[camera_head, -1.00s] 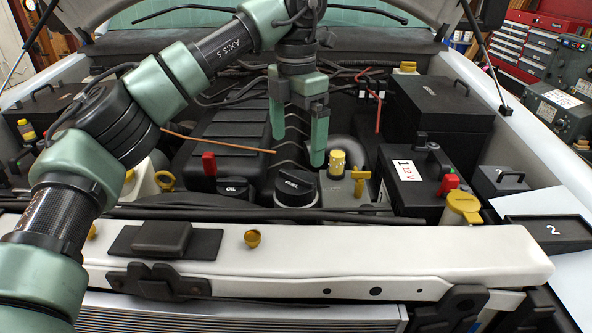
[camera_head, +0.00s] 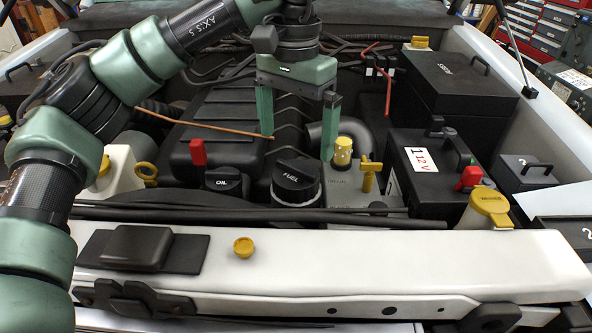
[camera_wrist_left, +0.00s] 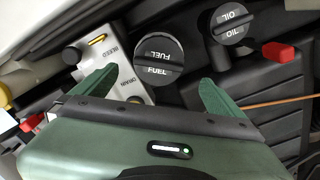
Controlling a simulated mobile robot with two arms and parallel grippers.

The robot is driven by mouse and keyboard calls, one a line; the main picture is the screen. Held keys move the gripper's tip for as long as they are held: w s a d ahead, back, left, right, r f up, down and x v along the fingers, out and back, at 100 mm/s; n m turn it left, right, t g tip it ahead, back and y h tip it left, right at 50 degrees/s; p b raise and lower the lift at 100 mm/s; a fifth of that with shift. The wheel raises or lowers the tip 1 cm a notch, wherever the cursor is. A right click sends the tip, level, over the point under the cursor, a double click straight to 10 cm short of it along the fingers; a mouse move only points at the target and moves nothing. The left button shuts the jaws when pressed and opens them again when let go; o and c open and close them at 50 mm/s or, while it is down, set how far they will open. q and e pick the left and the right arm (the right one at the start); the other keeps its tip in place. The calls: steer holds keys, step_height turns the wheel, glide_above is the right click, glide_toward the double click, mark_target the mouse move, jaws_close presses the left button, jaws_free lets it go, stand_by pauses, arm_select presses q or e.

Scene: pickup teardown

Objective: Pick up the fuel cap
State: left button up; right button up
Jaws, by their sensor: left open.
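The fuel cap (camera_head: 296,182) is a round black cap with a raised grip bar and the word FUEL, upright in the engine bay. It also shows in the left wrist view (camera_wrist_left: 158,58), just beyond and between my open fingers. My left gripper (camera_head: 299,146) is open and empty, its green fingers pointing down above and slightly behind the cap in the head view. The fingers do not touch the cap. My right gripper is not in view.
The smaller black OIL cap (camera_head: 227,182) and a red handle (camera_head: 198,152) stand left of the fuel cap. A grey block with a yellow knob (camera_head: 343,150) and a yellow valve (camera_head: 371,172) stands close on its right. A battery (camera_head: 425,172) is further right.

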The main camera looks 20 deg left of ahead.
mark_target(296, 167)
arm_select(q)
step_height(296, 167, down, 7)
steer(key=p, duration=0.2)
steer(key=shift+s+p, duration=0.15)
steer(key=shift+p, duration=0.25)
steer(key=shift+f, duration=0.3)
steer(key=shift+d, duration=0.1)
steer(key=c, duration=1.3)
steer(key=shift+c, duration=0.2)
steer(key=shift+r, duration=0.15)
